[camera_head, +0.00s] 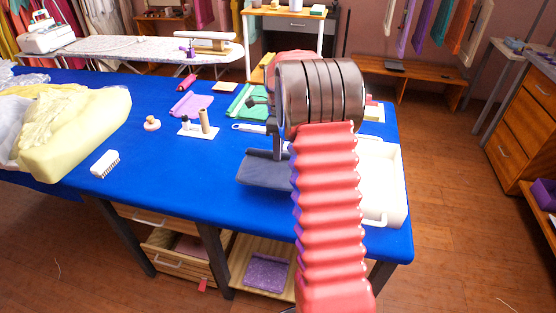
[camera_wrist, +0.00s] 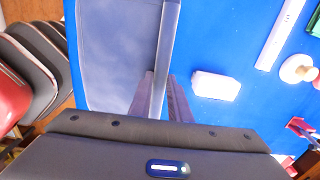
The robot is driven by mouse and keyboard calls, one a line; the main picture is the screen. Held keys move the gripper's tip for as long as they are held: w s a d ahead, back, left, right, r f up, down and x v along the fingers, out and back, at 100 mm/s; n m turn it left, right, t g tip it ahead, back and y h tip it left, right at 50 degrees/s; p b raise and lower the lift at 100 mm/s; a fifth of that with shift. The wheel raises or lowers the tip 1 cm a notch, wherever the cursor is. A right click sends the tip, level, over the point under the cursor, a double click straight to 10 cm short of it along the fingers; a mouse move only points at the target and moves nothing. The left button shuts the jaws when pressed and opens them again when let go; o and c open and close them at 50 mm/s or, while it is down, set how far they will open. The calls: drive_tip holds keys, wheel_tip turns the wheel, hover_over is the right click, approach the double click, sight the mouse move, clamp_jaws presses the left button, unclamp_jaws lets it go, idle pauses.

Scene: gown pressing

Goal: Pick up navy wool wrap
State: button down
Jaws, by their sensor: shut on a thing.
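The navy wool wrap is a dark grey-blue flat piece (camera_head: 266,172) over the blue table, below my gripper (camera_head: 279,150) in the head view. My arm hides its right side there. In the wrist view, the wrap (camera_wrist: 122,50) fills the upper left, with a paler raised edge running down to my gripper (camera_wrist: 164,98). The two dark fingers stand on either side of that edge and are shut on it. I cannot tell whether the wrap is clear of the table.
A white tray (camera_head: 393,185) stands right of my arm. A white brush (camera_head: 105,163), a small round figure (camera_head: 152,123), a small board with bottles (camera_head: 198,131) and folded purple cloth (camera_head: 190,104) lie leftward. Yellow fabric (camera_head: 75,125) covers the far left. The left-centre front is clear.

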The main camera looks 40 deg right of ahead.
drive_tip(key=shift+r, duration=0.95)
drive_tip(key=c, duration=2.2)
unclamp_jaws()
clamp_jaws()
wheel_tip(320, 180, up, 8)
